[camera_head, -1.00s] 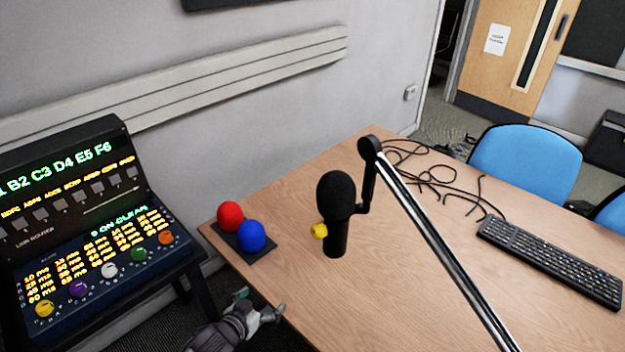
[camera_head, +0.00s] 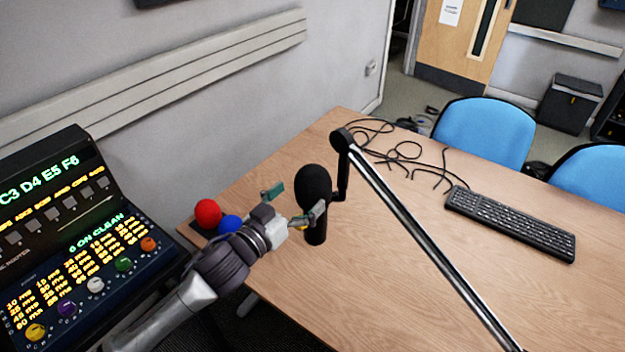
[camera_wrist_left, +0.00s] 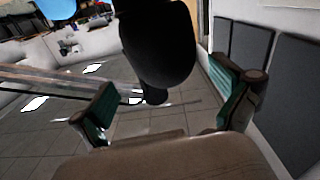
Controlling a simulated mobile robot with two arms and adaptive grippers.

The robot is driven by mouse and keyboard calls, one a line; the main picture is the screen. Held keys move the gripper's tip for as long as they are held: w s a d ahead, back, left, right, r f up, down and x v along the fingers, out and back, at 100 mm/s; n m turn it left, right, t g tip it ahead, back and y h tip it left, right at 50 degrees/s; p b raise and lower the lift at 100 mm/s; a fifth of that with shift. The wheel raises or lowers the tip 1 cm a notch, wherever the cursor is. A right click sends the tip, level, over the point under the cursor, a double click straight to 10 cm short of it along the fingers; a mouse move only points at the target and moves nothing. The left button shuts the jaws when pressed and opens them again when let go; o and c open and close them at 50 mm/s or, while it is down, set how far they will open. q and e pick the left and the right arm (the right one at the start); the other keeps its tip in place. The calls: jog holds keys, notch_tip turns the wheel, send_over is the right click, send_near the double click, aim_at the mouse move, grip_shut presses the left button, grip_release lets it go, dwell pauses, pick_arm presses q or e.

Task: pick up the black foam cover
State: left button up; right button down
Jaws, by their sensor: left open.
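The black foam cover (camera_head: 313,187) sits on top of the upright microphone (camera_head: 316,235), held by a boom arm above the table. My left gripper (camera_head: 296,202) is open just left of the foam cover, its fingers pointing toward it. In the left wrist view the foam cover (camera_wrist_left: 160,52) hangs large between and beyond the two green-padded fingertips of my left gripper (camera_wrist_left: 166,105). Nothing is held. One finger overlaps the lower foam edge in the head view; I cannot tell if it touches. My right gripper is not in view.
Red (camera_head: 208,213) and blue (camera_head: 230,224) foam balls stand on the table's left corner, close to my left gripper. The metal boom arm (camera_head: 425,240) crosses the table to the right. Cables (camera_head: 405,153) and a keyboard (camera_head: 511,221) lie beyond it. A lit console (camera_head: 75,250) stands at left.

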aim_at(302, 190)
pick_arm(q)
jog(key=shift+w+d+r+p, duration=0.2)
jog(key=shift+w+d+p, duration=0.1)
jog(key=shift+w, duration=0.2)
jog(key=p+x, duration=0.1)
jog(key=x, duration=0.2)
jog(key=shift+w+f, duration=0.15)
jog(key=shift+w, duration=0.25)
jog(key=shift+w+d+f, duration=0.1)
jog(key=shift+w+d, duration=0.15)
jog(key=shift+w, duration=0.1)
jog(key=shift+s, duration=0.1)
jog(key=shift+c, duration=0.2)
jog(key=c, duration=0.8)
